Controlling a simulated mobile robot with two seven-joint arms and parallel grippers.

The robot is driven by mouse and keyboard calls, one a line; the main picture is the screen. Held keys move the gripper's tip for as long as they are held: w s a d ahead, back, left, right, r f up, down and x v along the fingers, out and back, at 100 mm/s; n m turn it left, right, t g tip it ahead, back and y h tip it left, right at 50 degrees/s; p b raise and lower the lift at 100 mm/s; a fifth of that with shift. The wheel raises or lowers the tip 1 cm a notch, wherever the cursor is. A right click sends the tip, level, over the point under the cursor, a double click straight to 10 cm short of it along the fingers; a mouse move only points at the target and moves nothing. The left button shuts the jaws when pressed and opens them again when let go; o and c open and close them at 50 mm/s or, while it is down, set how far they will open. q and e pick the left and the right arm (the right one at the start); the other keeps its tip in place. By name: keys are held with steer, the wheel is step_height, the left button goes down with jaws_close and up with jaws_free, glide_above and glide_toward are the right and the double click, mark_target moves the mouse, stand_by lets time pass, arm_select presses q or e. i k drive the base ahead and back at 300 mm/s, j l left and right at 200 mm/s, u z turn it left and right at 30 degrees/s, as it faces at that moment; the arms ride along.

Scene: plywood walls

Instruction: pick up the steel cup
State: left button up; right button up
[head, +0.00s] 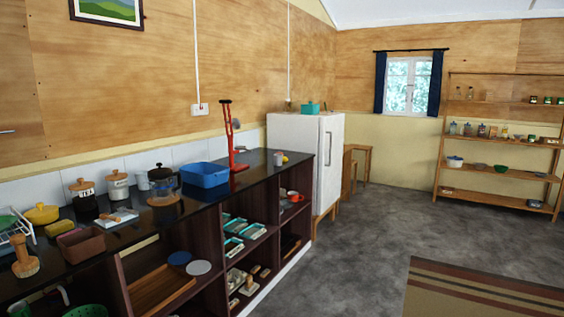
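I cannot make out the steel cup for certain. A small pale grey cup (278,158) stands near the far end of the black counter (225,190), close to the fridge. Neither of my grippers is in view.
A blue basin (204,174) and red stand (232,140) are on the counter, with canisters (118,186) to the left. Open shelves below hold trays and a red mug (294,196). A white fridge (318,150) stands beyond.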

mark_target(277, 157)
steer(key=i+l+z, duration=0.25)
steer(key=i, duration=0.55)
steer(key=i+z, duration=0.25)
steer(key=i, duration=1.9)
steer(key=i+l+u, duration=0.1)
steer(key=i+u, duration=0.2)
steer(key=i, duration=0.25)
steer(key=i+l+u, duration=0.25)
steer(key=i, duration=0.3)
